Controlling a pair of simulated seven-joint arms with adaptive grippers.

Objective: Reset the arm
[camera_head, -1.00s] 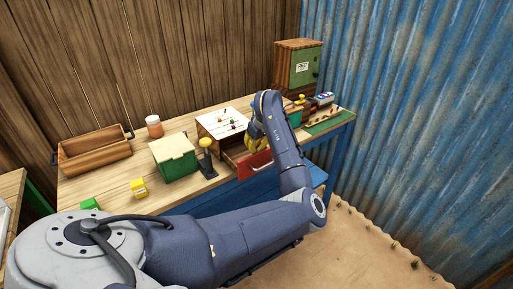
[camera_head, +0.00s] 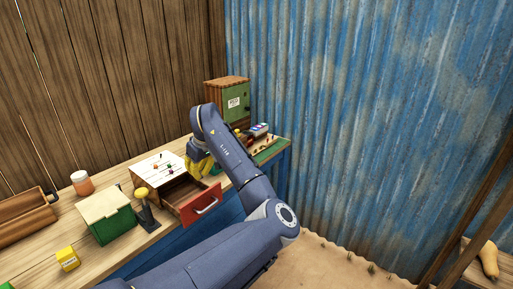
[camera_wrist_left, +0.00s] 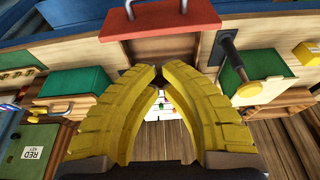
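My left arm crosses the head view from the bottom and bends down over the workbench. Its yellow-fingered left gripper (camera_head: 200,166) is above and behind the open drawer (camera_head: 183,192), clear of its red front (camera_head: 201,204). In the left wrist view the fingers (camera_wrist_left: 158,74) lean together at their tips, with nothing seen between them. The red drawer front also shows there (camera_wrist_left: 160,20), with its grey handle, beyond the fingertips. The drawer sits under a white-topped wooden box (camera_head: 157,166). My right gripper is not in view.
A green box (camera_head: 110,220), a dark-handled post with a yellow knob (camera_head: 146,214), a yellow block (camera_head: 67,259) and an orange jar (camera_head: 82,183) stand left. A green-doored cabinet (camera_head: 235,101) stands behind. Blue corrugated wall (camera_head: 370,110) closes the right. Another bench holds a yellow squash (camera_head: 489,260).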

